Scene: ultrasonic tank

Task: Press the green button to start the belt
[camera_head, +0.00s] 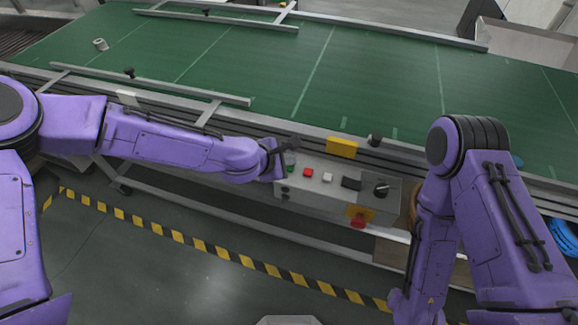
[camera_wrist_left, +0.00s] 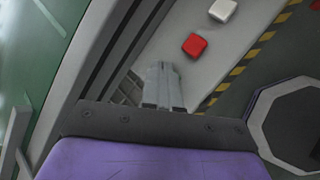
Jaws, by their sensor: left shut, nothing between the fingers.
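The grey control box (camera_head: 335,192) is mounted on the near side of the conveyor. The green button (camera_head: 290,169) shows partly at the left end of its top, beside my left gripper (camera_head: 287,150). To its right are a red button (camera_head: 308,172) and a white button (camera_head: 327,177). In the left wrist view the shut, empty fingers (camera_wrist_left: 164,86) point at the panel, with the red button (camera_wrist_left: 194,45) and white button (camera_wrist_left: 222,10) beyond them. The green button is not visible there. I cannot tell whether the fingertips touch it. My right gripper is not in view.
The green belt (camera_head: 380,75) runs behind the box, with metal guide rails (camera_head: 150,85) and a small whitish part (camera_head: 101,44) on it. A black knob (camera_head: 381,190) and a red stop button (camera_head: 358,222) are farther right on the box. Striped tape (camera_head: 210,250) marks the floor.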

